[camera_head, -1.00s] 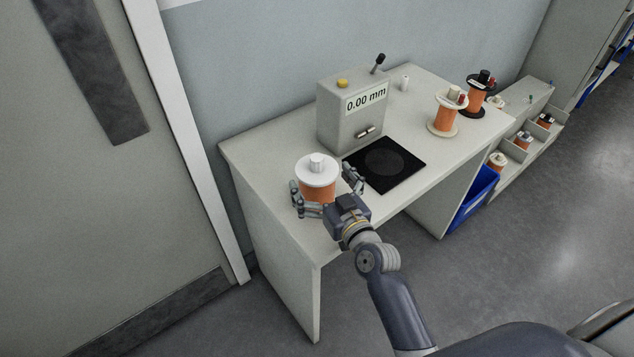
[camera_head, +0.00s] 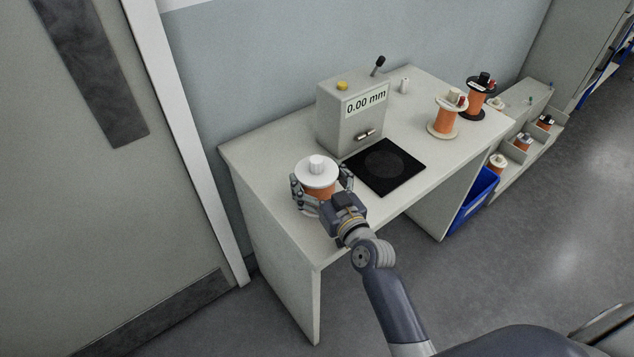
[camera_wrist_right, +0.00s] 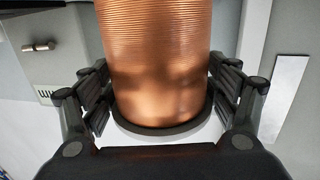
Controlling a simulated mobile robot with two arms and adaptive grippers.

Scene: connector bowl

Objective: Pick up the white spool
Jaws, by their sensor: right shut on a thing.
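The white spool (camera_head: 317,172), with a white top flange and copper-orange winding, stands upright near the left end of the table. My right gripper (camera_head: 322,184) is around its winding, one finger on each side, and is shut on it. In the right wrist view, the copper winding (camera_wrist_right: 158,62) fills the middle between the two fingers of the right gripper (camera_wrist_right: 160,95). The spool's bottom flange shows below the winding. I cannot tell whether the spool touches the table. My left gripper is not in view.
A grey measuring box (camera_head: 352,110) reading 0.00 mm stands behind the spool, with a black square pad (camera_head: 384,166) to the right. A cream spool (camera_head: 446,114) and a black spool (camera_head: 478,97) stand at the table's far right. A blue bin (camera_head: 472,203) is beside the table.

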